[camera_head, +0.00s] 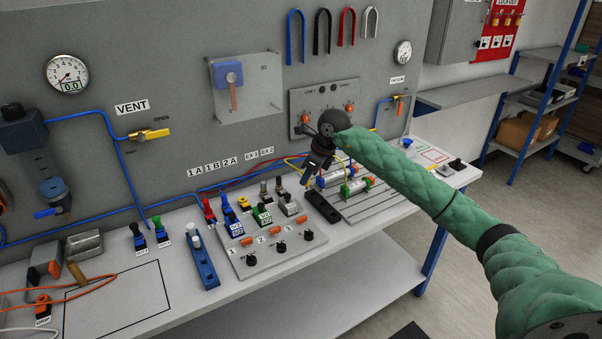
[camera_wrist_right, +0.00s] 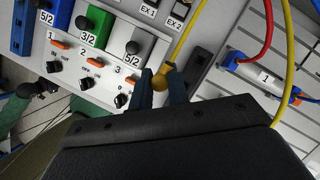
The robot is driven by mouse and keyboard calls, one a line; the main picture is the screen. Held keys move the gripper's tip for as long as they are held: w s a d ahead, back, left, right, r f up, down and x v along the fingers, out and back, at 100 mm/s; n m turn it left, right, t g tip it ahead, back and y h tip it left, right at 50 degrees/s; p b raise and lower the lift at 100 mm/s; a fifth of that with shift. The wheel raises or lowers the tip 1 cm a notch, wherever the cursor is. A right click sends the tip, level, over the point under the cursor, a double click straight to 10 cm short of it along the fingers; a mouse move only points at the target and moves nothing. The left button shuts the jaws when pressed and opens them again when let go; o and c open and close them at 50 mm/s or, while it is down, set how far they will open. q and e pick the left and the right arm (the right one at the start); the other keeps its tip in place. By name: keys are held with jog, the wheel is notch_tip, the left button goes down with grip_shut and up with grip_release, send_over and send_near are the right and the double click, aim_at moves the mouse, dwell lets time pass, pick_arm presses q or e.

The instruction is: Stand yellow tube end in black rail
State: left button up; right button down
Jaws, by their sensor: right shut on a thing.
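My right gripper (camera_head: 318,186) is above the back part of the bench, over the black rail (camera_head: 322,206). In the right wrist view its two dark fingers (camera_wrist_right: 161,86) are shut on the end of the yellow tube (camera_wrist_right: 183,45). The tube runs up and away from the fingers in that view. The black rail also shows there (camera_wrist_right: 200,70), just right of the fingers; the tube end appears apart from it, though the gap in height is hard to judge. In the head view the yellow tube (camera_head: 292,161) curves behind the gripper. My left gripper is not in view.
A valve panel (camera_head: 262,262) with knobs and orange switches stands left of the rail. A grooved plate (camera_head: 385,205) with cylinders and tubes lies right of it. A blue holder (camera_head: 205,262) stands farther left. The outlined area (camera_head: 118,300) at front left is mostly clear.

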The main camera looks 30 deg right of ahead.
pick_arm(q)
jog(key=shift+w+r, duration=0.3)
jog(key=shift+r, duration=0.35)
pick_arm(e)
jog(key=s+d+f, duration=0.2)
jog(key=s+d, duration=0.4)
jog(key=shift+s, duration=0.35)
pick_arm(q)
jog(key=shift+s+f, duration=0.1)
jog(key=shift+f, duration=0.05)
pick_arm(e)
jog(key=shift+f, duration=0.15)
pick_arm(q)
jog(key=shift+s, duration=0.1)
